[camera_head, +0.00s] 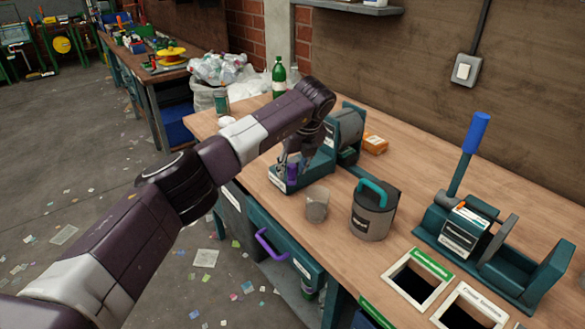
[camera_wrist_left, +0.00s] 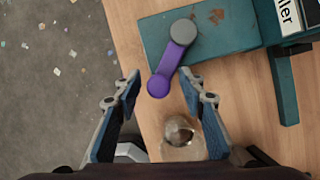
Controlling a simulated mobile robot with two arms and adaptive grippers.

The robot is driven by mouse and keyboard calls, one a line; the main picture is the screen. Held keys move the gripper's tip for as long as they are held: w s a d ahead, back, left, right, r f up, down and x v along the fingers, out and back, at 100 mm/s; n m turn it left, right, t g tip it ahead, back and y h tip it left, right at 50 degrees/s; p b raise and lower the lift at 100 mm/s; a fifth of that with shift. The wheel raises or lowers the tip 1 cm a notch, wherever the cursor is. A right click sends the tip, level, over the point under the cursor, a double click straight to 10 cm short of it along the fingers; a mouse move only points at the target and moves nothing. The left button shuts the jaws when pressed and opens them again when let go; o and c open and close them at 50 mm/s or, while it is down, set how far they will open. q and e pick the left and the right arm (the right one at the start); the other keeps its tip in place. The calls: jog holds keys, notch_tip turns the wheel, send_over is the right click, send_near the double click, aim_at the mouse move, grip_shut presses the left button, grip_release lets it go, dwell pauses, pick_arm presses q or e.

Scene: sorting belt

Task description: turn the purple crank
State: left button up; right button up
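The purple crank (camera_wrist_left: 174,62) shows in the left wrist view, a purple arm with a round purple end and a grey hub, on a teal machine (camera_wrist_left: 160,32). In the head view the crank (camera_head: 292,173) is partly hidden by my left gripper (camera_head: 296,158). In the left wrist view my left gripper (camera_wrist_left: 158,90) is open, its two fingers on either side of the crank's round purple end. I see a gap on both sides, and cannot tell contact. My right gripper is not in view.
A clear cup (camera_head: 317,205) stands near the machine, below the crank in the wrist view. A grey canister with a teal handle (camera_head: 373,212) and a machine with a blue lever (camera_head: 468,150) stand to the right. Bottles and bags are at the back.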

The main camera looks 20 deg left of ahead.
pick_arm(q)
jog(key=v, duration=1.2)
